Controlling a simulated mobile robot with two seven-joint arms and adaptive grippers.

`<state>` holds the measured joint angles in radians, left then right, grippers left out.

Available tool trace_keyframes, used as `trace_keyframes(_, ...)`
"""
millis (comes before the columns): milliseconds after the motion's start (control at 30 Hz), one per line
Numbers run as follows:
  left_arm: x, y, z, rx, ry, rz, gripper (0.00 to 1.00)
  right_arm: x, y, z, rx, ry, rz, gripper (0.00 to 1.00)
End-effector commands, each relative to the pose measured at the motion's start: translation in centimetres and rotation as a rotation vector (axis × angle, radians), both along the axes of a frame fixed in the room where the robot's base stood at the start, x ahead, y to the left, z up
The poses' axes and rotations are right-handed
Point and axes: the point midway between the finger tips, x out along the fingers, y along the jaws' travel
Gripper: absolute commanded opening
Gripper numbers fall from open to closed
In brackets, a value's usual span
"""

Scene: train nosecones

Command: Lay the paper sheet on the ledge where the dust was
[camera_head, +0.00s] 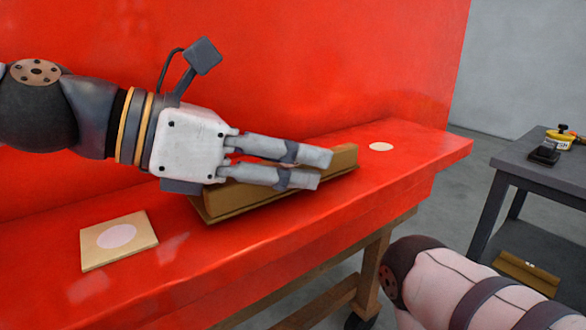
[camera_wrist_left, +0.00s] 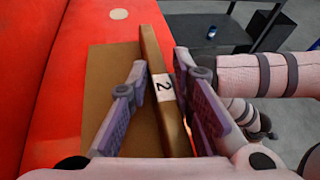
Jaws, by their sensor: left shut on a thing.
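My left gripper (camera_head: 322,169) is shut on the upright strip of a brown piece (camera_head: 225,198) on the red ledge (camera_head: 190,270). In the left wrist view, this strip (camera_wrist_left: 152,45) carries a white label marked 2 and stands between the fingers. A flat brown panel (camera_wrist_left: 110,70) lies along its left side. I cannot tell whether this piece is the paper sheet. A flat tan square (camera_head: 93,243) with a pale pink disc lies on the ledge at the left. No dust is clearly visible. My right gripper is out of view.
A pale round patch (camera_head: 381,146) is at the ledge's far right end. A red wall (camera_head: 300,60) rises behind the ledge. A grey table (camera_head: 520,155) at the right holds small items, with a brown box (camera_head: 528,272) below. My right arm is at the lower right.

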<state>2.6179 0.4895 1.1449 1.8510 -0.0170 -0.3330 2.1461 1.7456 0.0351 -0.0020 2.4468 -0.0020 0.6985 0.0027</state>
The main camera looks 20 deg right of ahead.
Motion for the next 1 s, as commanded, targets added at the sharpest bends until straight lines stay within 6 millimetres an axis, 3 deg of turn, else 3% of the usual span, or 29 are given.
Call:
trace_keyframes(33, 0.1, 0.0, -0.8, -0.001, 0.004, 0.001, 0.00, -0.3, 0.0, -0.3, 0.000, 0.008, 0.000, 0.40)
trace_keyframes(333, 0.0, 0.0, -0.7, -0.002, -0.002, 0.001, 0.00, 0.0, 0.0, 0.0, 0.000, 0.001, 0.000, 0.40)
trace_keyframes(367, 0.0, 0.0, -0.8, -0.002, -0.002, 0.000, 0.24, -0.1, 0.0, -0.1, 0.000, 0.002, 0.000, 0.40)
trace_keyframes(433, 0.0, 0.0, -0.8, -0.002, -0.002, 0.001, 0.40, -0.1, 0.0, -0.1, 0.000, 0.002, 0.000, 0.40)
trace_keyframes(467, 0.0, 0.0, -0.8, -0.002, -0.002, 0.001, 0.42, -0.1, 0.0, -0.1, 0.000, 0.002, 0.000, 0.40)
trace_keyframes(767, 0.0, 0.0, -0.5, -0.003, -0.002, 0.002, 0.42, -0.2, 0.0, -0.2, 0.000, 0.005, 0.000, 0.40)
trace_keyframes(867, -0.1, 1.4, 0.3, -0.003, -0.005, 0.005, 0.42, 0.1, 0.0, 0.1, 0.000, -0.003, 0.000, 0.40)
trace_keyframes(1000, -0.5, 5.0, 2.0, -0.005, -0.008, 0.006, 0.42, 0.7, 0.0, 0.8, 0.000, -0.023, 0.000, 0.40)
